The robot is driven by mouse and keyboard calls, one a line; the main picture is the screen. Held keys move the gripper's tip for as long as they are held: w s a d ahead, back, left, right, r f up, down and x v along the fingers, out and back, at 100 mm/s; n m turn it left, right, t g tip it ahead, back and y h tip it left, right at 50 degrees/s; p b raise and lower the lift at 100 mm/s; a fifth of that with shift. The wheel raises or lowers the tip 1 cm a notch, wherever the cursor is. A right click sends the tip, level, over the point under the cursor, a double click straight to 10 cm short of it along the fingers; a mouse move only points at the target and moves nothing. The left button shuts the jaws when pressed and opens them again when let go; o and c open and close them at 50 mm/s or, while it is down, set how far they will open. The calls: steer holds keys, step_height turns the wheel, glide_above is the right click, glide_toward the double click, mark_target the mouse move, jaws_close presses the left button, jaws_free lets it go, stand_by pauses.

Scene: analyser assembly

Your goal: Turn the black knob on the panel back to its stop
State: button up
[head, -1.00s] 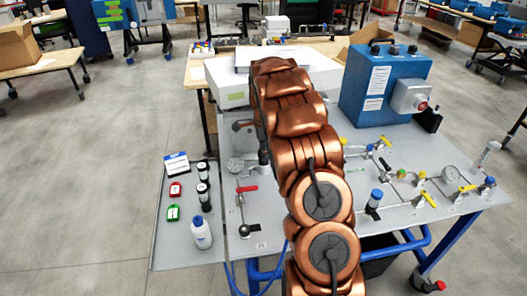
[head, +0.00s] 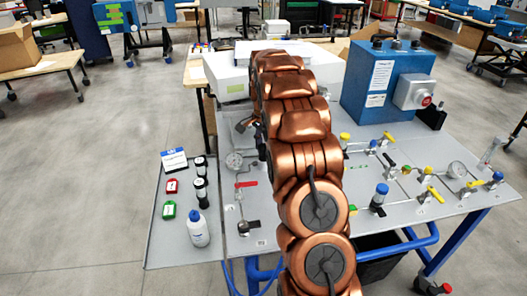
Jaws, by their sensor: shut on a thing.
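The grey panel (head: 275,243) is a tabletop carrying valves, gauges and fittings. My copper arm rises across its middle and covers a strip of it. My gripper's fingers are hidden behind the arm; only a narrow dark part shows at the arm's left edge, and I cannot tell what it is. I cannot pick out the black knob with certainty. A dark fitting (head: 246,227) sits at the front left of the panel, below a red-handled valve (head: 247,184). What lies directly behind the arm is hidden.
A blue box (head: 388,85) stands at the back right. Gauges (head: 234,161) and yellow-handled valves (head: 434,193) stick up from the panel. Open floor lies left.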

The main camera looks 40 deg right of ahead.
steer(key=n+b, duration=0.2)
steer(key=n, duration=0.2)
steer(key=shift+w+n, duration=0.1)
steer(key=shift+n, duration=0.3)
steer(key=n+b, duration=0.1)
steer(key=n, duration=0.3)
steer(key=shift+b, duration=0.3)
steer(key=n, duration=0.5)
steer(key=shift+r+b, duration=0.1)
steer(key=shift+b, duration=0.25)
steer(key=n, duration=0.4)
steer(key=shift+n, duration=0.4)
steer(key=o, duration=1.1)
steer(key=shift+o, duration=0.2)
